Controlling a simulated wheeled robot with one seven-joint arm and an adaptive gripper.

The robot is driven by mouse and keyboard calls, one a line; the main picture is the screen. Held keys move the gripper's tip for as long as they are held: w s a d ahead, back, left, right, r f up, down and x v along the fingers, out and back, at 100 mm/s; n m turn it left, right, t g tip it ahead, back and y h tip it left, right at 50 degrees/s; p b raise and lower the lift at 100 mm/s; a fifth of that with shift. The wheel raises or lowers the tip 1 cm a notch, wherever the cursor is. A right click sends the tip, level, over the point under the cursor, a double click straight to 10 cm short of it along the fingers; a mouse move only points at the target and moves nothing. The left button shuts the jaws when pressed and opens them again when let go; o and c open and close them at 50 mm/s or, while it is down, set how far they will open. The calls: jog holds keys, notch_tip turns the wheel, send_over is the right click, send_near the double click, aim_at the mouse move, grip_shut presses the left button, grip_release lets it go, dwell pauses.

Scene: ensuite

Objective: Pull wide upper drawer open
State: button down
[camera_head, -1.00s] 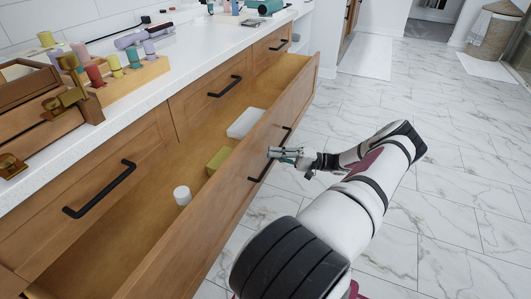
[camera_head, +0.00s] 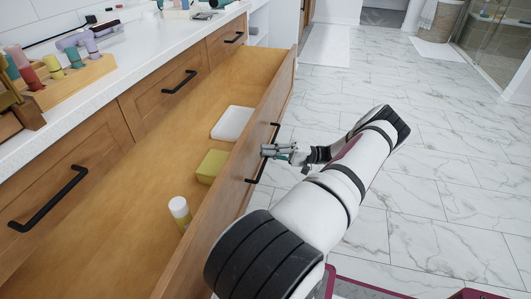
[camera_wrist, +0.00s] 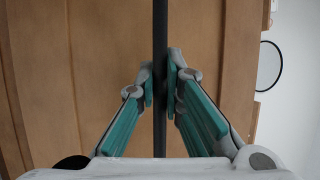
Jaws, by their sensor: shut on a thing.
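The wide wooden drawer (camera_head: 232,190) stands well out from the cabinet below the row of smaller drawers, and its inside shows from above. Its black bar handle (camera_head: 261,172) is on the front panel. My gripper (camera_head: 268,152) is shut on this handle near its middle. In the wrist view the handle (camera_wrist: 160,35) runs upright between the teal-padded fingers of my gripper (camera_wrist: 160,88), with the wooden front behind. Inside the drawer lie a white box (camera_head: 232,123), a yellow-green block (camera_head: 211,166) and a white-capped bottle (camera_head: 179,211).
Shut smaller drawers with black handles (camera_head: 48,200) sit above the open one. The white counter (camera_head: 130,75) carries a wooden holder with several coloured bottles (camera_head: 72,82) and other items. The marble floor (camera_head: 420,160) to the right is clear.

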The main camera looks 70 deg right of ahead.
jog(key=c, duration=2)
grip_release()
jog(key=shift+o, duration=0.2)
jog(key=shift+d, duration=0.1)
jog(key=v, duration=1.2)
jog(key=shift+f, duration=0.15)
